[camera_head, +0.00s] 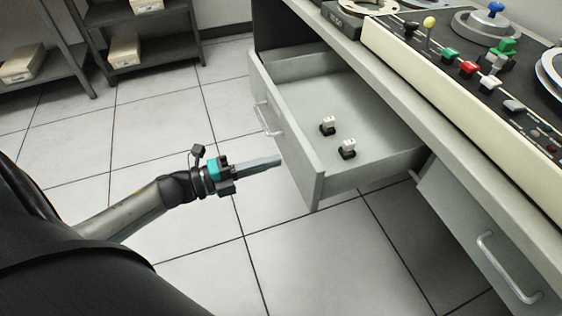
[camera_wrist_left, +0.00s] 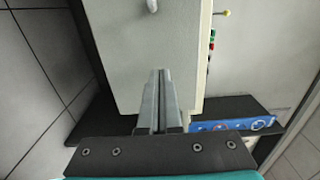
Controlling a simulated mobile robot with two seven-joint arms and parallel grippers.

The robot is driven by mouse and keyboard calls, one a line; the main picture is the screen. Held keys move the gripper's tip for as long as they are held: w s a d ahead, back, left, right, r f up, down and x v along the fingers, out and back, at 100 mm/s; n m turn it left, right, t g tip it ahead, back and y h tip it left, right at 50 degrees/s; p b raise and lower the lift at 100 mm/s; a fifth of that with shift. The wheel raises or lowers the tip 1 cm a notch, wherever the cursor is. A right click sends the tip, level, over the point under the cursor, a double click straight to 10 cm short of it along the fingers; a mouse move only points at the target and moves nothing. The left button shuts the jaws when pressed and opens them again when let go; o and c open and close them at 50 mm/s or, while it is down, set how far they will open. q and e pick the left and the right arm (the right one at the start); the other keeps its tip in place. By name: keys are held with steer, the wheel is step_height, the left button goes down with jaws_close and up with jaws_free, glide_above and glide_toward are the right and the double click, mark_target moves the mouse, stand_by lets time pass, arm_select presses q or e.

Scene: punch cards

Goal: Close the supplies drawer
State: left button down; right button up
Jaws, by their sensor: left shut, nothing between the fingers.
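The supplies drawer (camera_head: 318,195) is pulled out from under the desk, and its inside shows. Two small black-and-white items, one at the back (camera_head: 327,126) and one nearer (camera_head: 348,149), lie on its floor. Its front carries a metal handle (camera_head: 267,119). My left gripper (camera_head: 279,160) is shut and empty, its fingers pointing at the drawer front, below and right of the handle. In the left wrist view the shut fingers (camera_wrist_left: 159,75) point at the drawer front (camera_wrist_left: 130,60), with part of the handle (camera_wrist_left: 152,5) at the top edge. I cannot tell whether the fingertips touch it. My right gripper is not in view.
The desk (camera_head: 400,75) carries a control panel with coloured knobs and levers (camera_head: 467,67). A second drawer with a handle (camera_head: 505,270) sits under the desk at the lower right. Shelves with boxes (camera_head: 124,50) stand at the upper left. The tiled floor before the drawer is clear.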

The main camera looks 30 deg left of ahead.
mark_target(295, 156)
arm_select(q)
steer(key=shift+b+x, duration=0.35)
steer(key=shift+x, duration=1.1)
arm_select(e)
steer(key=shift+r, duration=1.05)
